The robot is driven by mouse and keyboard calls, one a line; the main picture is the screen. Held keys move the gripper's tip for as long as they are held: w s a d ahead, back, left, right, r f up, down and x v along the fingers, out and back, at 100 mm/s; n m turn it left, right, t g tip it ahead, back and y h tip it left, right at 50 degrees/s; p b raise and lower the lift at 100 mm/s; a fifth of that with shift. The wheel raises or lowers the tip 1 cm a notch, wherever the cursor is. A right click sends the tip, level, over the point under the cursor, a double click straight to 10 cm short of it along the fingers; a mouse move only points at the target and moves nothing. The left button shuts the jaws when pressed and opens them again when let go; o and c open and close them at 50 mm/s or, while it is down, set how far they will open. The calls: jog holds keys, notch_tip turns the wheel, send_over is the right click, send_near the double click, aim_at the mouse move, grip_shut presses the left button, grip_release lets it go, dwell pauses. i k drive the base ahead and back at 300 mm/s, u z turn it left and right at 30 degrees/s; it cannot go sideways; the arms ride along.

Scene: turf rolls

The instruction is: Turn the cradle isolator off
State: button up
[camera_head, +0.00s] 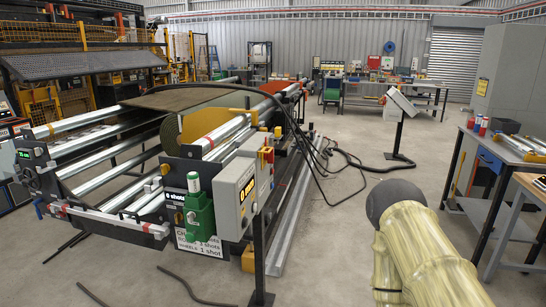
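The cradle (110,150), a frame of long silver rollers, stands at left with a turf roll (170,132) on it. A grey control box (233,200) with yellow labels stands on a dark post at its near end. A small red and yellow switch (267,154) sits at the top right of this box; it looks like an isolator, but its handle position is too small to tell. A green unit (199,212) is mounted left of the box. My arm shows at lower right, well apart from the box; no gripper fingers can be seen.
Black cables (335,165) run from the cradle across the floor to a pedestal panel (403,104). A workbench (500,150) stands at right. Loose dark hoses (195,290) lie on the near floor. The floor between the box and my arm is mostly clear.

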aim_at(268, 158)
jog(key=z, duration=0.35)
jog(key=i, duration=1.1)
jog(key=u, duration=0.45)
